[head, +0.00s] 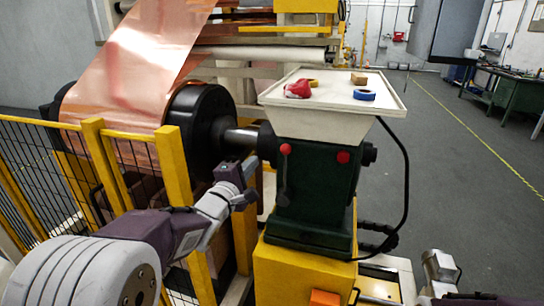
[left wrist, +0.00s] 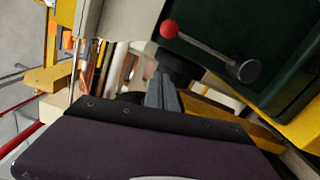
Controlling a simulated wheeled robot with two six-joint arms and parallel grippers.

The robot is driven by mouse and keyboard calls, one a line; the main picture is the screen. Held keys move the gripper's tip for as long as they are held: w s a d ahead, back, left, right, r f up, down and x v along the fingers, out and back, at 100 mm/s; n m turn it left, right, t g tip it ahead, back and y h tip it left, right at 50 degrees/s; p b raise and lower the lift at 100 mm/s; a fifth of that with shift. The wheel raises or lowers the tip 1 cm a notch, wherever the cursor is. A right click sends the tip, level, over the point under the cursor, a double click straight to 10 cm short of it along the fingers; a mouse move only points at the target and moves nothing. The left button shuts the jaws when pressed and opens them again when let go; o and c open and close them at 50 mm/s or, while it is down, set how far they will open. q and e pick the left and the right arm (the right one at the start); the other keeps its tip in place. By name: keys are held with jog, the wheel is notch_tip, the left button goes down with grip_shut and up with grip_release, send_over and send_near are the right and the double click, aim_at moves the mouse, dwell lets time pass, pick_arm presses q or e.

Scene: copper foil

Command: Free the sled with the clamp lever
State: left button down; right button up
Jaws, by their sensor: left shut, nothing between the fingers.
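The sled housing is a dark green block (head: 315,195) on a yellow base (head: 285,275). My right gripper does not show; part of my right arm is at the bottom right.
A white tray (head: 385,105) with tape rolls and a red item tops the housing. A second red knob (head: 343,157) is to the right. Yellow fence posts (head: 173,165) and the copper foil roll (head: 200,120) stand left.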

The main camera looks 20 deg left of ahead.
pick_arm(q)
jog(key=w+d, duration=0.4)
jog(key=w, duration=0.1)
jog(key=shift+w+d+r, duration=0.15)
jog(key=shift+w+r, duration=0.15)
jog(key=shift+r, duration=0.1)
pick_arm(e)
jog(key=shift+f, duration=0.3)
pick_arm(q)
jog(key=shift+b, duration=0.3)
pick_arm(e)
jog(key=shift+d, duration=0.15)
